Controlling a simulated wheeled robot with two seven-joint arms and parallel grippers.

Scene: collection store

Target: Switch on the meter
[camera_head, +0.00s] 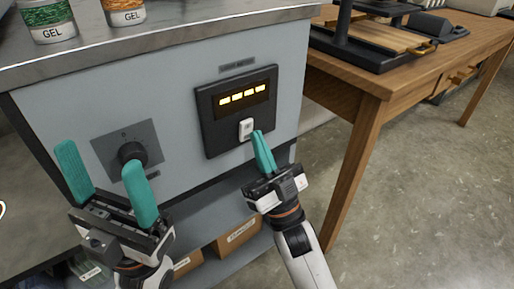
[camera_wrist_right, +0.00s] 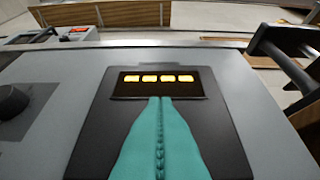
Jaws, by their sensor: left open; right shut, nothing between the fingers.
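The meter (camera_head: 222,133) is a black panel on the front of a grey cabinet, with a display (camera_head: 243,97) showing several lit yellow bars. A white rocker switch (camera_head: 246,127) sits below the display. My right gripper (camera_head: 258,135) is shut and empty, its teal fingertips just below and right of the switch; contact cannot be told. In the right wrist view the shut fingers (camera_wrist_right: 160,102) cover the switch, and the display (camera_wrist_right: 158,79) glows above their tips. My left gripper (camera_head: 100,165) is open and empty in front of the cabinet, left of the meter.
A black knob (camera_head: 131,152) on a grey plate is close to my left gripper's fingers. Two GEL jars (camera_head: 48,18) stand on the cabinet's metal top. Cardboard boxes (camera_head: 237,232) lie on the lower shelf. A wooden table (camera_head: 375,75) with black equipment stands at the right.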

